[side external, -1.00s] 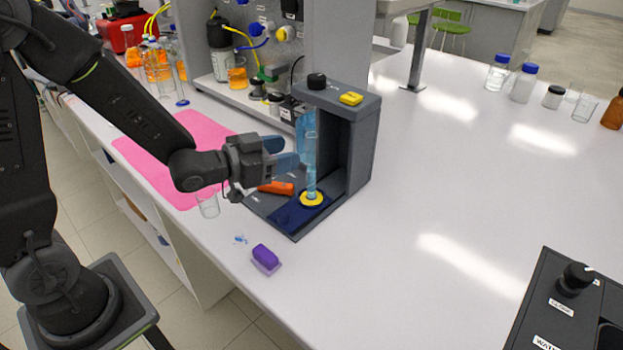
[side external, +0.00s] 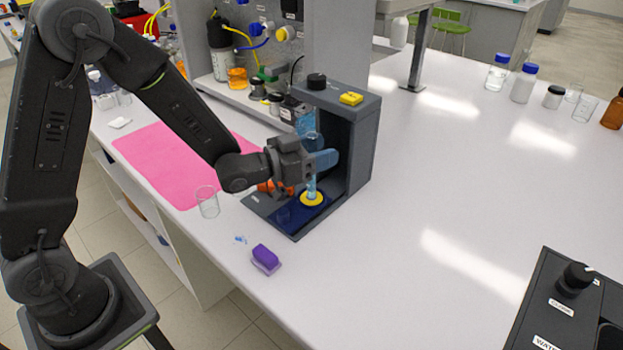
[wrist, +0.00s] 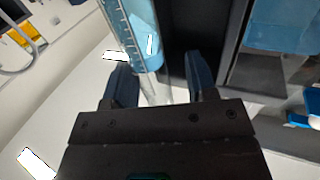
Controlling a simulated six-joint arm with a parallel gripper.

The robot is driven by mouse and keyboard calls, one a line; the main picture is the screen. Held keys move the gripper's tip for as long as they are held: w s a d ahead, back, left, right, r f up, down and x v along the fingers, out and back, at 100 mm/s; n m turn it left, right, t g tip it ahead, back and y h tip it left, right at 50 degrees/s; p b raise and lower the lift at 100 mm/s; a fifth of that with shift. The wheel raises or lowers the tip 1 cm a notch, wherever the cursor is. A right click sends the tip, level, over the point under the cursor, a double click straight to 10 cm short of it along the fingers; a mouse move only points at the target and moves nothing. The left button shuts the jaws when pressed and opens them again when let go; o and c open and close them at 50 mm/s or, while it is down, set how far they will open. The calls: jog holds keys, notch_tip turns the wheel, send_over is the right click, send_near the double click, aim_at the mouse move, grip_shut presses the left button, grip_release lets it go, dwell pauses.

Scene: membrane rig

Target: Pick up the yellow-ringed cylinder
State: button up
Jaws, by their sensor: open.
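The yellow-ringed cylinder (side external: 311,185) is a clear blue tube standing upright in the dark grey rig (side external: 360,140). Its yellow ring (side external: 312,200) is at the foot, on the dark blue pad (side external: 290,215). My gripper (side external: 322,160) is level with the tube's middle, and its blue fingers hide part of the tube. In the wrist view, the fingers of my gripper (wrist: 160,78) are spread to either side of the tube (wrist: 145,40). It shows graduation marks. I see a gap on the right; contact on the left is unclear.
A clear beaker (side external: 207,202) and a purple block (side external: 265,256) stand nearby.

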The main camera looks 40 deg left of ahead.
grip_shut()
dwell(0.4)
jog(key=shift+r, duration=0.15)
